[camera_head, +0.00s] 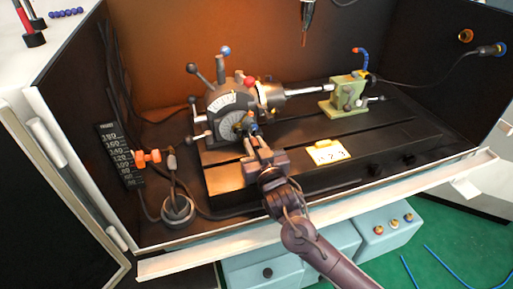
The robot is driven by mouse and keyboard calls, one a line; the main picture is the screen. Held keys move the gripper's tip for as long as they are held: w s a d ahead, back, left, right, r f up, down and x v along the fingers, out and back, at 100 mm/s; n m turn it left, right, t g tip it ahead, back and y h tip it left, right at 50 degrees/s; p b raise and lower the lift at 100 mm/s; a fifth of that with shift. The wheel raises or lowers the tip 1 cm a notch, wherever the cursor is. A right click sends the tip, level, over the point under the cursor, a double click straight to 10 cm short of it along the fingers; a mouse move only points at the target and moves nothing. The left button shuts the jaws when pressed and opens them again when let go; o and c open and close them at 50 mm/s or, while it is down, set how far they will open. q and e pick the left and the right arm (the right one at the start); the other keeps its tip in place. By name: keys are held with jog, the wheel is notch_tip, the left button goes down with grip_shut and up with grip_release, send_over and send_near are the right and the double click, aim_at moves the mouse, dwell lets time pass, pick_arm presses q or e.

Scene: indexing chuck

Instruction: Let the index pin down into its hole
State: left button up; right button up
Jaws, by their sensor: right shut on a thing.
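The dark indexing chuck (230,98) stands on the left part of the black slotted table. Its front carries a grey index plate (236,131) with a crank area at the lower right. My right gripper (254,137) reaches in from below and is at the right side of this plate. My left gripper is not in view.
A green tailstock (345,96) stands at the table's right. A yellow-and-white card (328,151) lies on the table front. Levers (199,75) with ball ends rise from the chuck. A black scale board (120,155) and cable stand left. The enclosure's front sill (400,199) runs below.

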aim_at(256, 148)
jog(key=shift+w, duration=0.15)
jog(key=shift+w+a, duration=0.15)
jog(key=shift+w, duration=0.25)
jog(key=o, duration=0.6)
jog(key=shift+p+v, duration=0.5)
jog(key=shift+v, duration=0.3)
jog(key=shift+p+v, duration=1.2)
jog(key=shift+v, duration=1)
